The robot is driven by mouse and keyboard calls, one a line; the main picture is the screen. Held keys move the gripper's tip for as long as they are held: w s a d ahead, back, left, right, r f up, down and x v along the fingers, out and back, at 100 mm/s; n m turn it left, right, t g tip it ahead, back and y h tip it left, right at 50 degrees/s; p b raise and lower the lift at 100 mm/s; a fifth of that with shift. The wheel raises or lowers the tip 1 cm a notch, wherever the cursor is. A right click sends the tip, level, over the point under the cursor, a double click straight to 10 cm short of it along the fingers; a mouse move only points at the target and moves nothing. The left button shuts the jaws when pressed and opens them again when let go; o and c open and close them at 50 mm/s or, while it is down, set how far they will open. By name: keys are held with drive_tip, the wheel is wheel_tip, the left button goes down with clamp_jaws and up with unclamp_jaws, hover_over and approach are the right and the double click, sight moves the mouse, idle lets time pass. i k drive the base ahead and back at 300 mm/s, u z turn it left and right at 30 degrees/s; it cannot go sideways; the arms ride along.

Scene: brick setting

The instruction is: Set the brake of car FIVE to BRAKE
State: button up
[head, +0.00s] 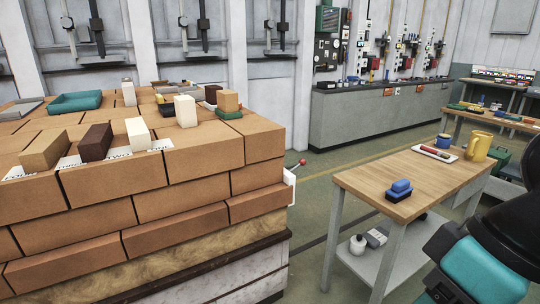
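A large brick-loaded car (150,240) fills the left of the head view. A short lever with a red knob (302,162) sticks out at its right side, beside a white plate (290,184) that shows only edge-on. I cannot tell which brake position the lever is in. No FIVE marking is readable on the car. Teal and black parts of my arm show at the lower right, away from the lever. My gripper is not in view.
Loose blocks, paper labels and a teal tray (75,102) lie on the bricks. Green floor (310,235) lies clear between car and table. Grey cabinets stand behind.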

sight(302, 162)
drive_tip(key=u, duration=0.35)
drive_tip(key=i, duration=2.25)
drive_tip(key=u, duration=0.05)
